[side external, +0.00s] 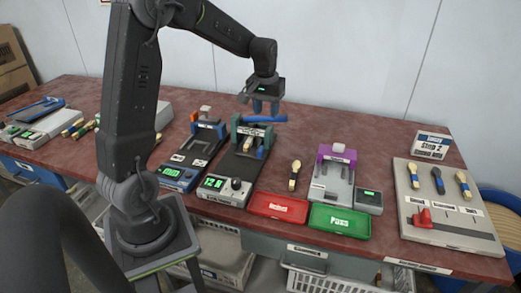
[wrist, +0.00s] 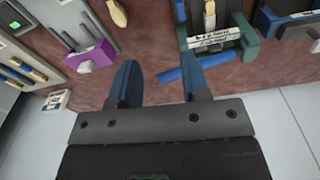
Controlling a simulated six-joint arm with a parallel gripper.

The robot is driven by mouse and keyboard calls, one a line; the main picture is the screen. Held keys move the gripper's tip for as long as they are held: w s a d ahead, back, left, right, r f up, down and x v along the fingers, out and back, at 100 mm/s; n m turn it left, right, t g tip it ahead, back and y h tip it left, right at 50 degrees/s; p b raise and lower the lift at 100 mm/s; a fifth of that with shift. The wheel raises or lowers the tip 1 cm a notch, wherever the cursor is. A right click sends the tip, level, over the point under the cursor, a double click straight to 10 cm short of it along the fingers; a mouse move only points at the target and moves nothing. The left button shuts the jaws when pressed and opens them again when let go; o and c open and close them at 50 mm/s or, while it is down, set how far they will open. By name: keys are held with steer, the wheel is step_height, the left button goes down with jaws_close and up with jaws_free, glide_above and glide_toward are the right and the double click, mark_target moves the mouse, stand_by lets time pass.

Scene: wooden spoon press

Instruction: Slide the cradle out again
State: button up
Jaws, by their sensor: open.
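My gripper (side external: 265,107) is open and empty above the back of the press with teal posts (side external: 236,130). In the wrist view its two blue fingers (wrist: 160,65) are spread apart, and the press (wrist: 252,40) is at upper right. The blue handle bar (side external: 271,118) is just below the fingertips in the side view; it also shows beside the right finger in the wrist view (wrist: 182,74). I cannot tell whether they touch. A wooden spoon (side external: 248,143) lies in the press, partly hidden under its crossbar. The cradle's outline is not clear there.
A second blue press (side external: 180,178) stands close on the left. A spoon (side external: 295,174) lies on the table to the right, near a purple-topped device (side external: 336,153). Red (side external: 279,207) and green (side external: 340,221) trays sit at the front edge. A spoon board (side external: 450,238) is far right.

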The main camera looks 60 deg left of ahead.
steer(key=n, duration=0.1)
glide_above(260, 148)
step_height(260, 148, down, 4)
steer(key=shift+g, duration=0.3)
step_height(260, 148, down, 14)
steer(key=shift+d+f, duration=0.1)
steer(key=shift+f, duration=0.05)
jaws_close()
